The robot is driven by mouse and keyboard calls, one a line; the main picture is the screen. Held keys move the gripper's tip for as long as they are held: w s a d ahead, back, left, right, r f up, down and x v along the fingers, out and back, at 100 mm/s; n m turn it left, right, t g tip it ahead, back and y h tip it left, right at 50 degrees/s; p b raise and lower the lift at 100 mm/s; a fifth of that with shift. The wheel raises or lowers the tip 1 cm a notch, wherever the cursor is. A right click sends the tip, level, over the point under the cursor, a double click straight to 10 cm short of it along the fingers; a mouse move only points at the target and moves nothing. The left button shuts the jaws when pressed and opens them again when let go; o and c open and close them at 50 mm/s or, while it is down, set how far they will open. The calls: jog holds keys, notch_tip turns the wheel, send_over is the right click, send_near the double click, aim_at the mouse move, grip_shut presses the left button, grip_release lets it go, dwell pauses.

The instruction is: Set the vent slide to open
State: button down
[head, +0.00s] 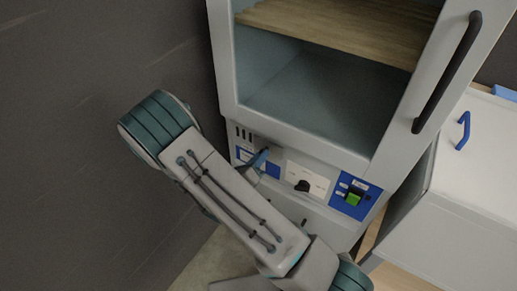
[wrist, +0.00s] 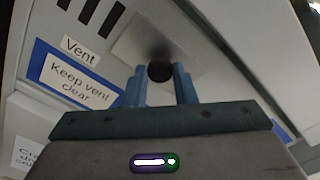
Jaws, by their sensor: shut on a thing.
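The vent slide shows in the wrist view as a dark round knob (wrist: 160,71) on a light plate (wrist: 140,40), near the "Vent" label (wrist: 81,51). My gripper (wrist: 160,85) is shut on the knob, with one blue finger on each side of it. In the head view my gripper (head: 261,157) is at the left part of the cabinet's front panel, and my arm hides part of that area. The knob itself is hard to make out there. The slide's setting cannot be read.
Dark vent slots (head: 243,135) sit above the gripper. To the right are a black dial (head: 303,186) on a white plate and a green switch (head: 353,198). The open-fronted cabinet compartment (head: 315,90) is above. A dark wall (head: 80,70) stands left.

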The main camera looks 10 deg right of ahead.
jog(key=shift+s+d, duration=0.1)
jog(key=shift+d, duration=0.05)
jog(key=c, duration=1.2)
grip_release()
jog(key=shift+d, duration=0.1)
jog(key=v, duration=1.4)
jog(key=shift+d+r, duration=0.1)
jog(key=shift+r, duration=0.05)
